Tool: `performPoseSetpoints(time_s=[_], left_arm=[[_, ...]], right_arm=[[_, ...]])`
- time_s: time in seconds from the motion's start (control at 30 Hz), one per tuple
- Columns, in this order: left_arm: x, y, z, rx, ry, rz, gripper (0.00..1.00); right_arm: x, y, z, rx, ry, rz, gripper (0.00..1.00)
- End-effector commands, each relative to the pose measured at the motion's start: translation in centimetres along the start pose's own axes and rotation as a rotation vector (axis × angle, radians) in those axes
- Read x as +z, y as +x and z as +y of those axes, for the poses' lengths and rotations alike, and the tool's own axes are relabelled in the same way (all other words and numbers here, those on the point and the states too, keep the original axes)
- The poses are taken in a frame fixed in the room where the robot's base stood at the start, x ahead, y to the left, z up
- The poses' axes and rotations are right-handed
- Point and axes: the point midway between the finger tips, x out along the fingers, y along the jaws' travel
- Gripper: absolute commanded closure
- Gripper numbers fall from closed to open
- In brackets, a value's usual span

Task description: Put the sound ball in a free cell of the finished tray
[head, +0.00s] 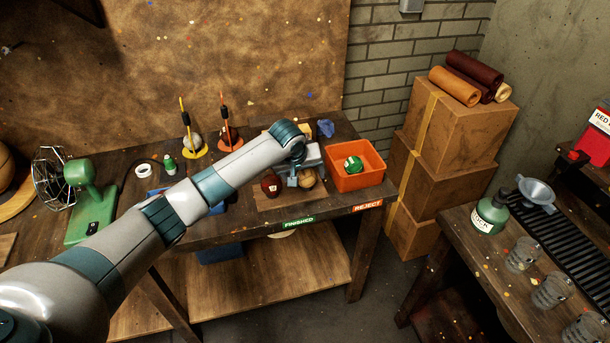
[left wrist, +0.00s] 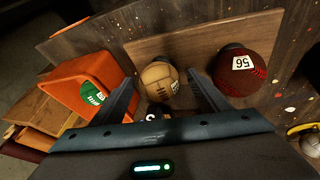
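The finished tray (head: 265,201) is a flat wooden board behind the green FINISHED label; it shows in the left wrist view (left wrist: 205,38). A tan ball with dark seams (head: 308,181) and a dark red ball (head: 270,183) sit on it. In the left wrist view, the tan ball (left wrist: 160,79) lies between my fingertips, with gaps beside it, and the red ball (left wrist: 243,70) bears the number 56. A dark ball with a white label (left wrist: 157,112) is partly hidden below the tan one. My left gripper (left wrist: 160,85) is open; it also shows in the head view (head: 293,181). My right gripper is out of view.
The orange reject bin (head: 357,184) stands just right of the tray and holds a green ball (head: 352,163). Two tool stands with balls are at the back, a green fan (head: 90,200) at the left. Stacked boxes (head: 450,125) stand right of the table.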

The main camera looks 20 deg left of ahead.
Motion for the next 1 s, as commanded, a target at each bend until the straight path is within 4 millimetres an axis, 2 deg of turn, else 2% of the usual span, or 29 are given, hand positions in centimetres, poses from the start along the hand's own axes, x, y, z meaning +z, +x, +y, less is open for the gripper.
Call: performPoseSetpoints(time_s=[0.27,0.47,0.63,1.0], left_arm=[[-0.1,-0.2,0.0,0.000,0.000,0.001,0.31],[-0.1,-1.3,0.1,0.002,0.000,0.001,0.31],[-0.1,-3.5,0.0,0.002,0.001,0.003,0.31],[-0.1,-9.9,0.1,0.003,0.000,0.002,0.31]], right_arm=[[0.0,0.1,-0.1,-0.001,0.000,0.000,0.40],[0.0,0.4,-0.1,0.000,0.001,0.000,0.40],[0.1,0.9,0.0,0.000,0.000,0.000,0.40],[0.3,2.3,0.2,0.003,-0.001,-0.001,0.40]])
